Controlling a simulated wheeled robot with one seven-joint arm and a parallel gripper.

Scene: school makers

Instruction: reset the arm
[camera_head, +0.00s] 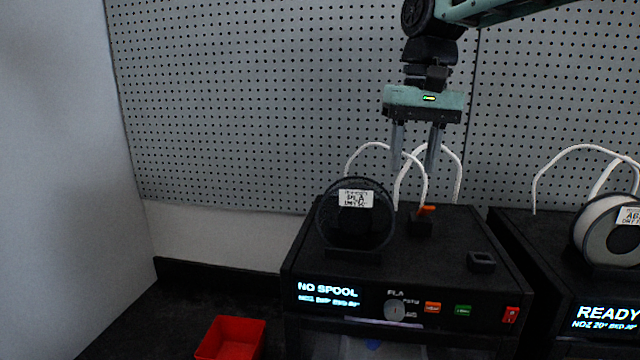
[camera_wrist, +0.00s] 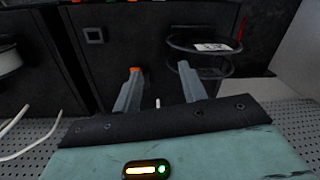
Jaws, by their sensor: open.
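My gripper (camera_head: 416,178) hangs down over the back part of the left black printer (camera_head: 450,245), with its two fingers apart and nothing between them. In the wrist view my gripper (camera_wrist: 158,80) also shows spread, empty fingers. A black spool (camera_head: 375,222) labelled PLA stands upright on the printer top, left of my fingers. It also shows in the wrist view (camera_wrist: 188,44). A small black part with an orange lever (camera_head: 426,210) sits on the printer top just below my right finger.
The left printer's display (camera_head: 328,293) reads NO SPOOL. A second printer (camera_head: 560,275) on the right carries a white spool (camera_head: 605,232) and reads READY. A red bin (camera_head: 232,338) stands at the lower left. White tubes (camera_head: 458,165) arch behind my fingers, before a grey pegboard (camera_head: 250,90).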

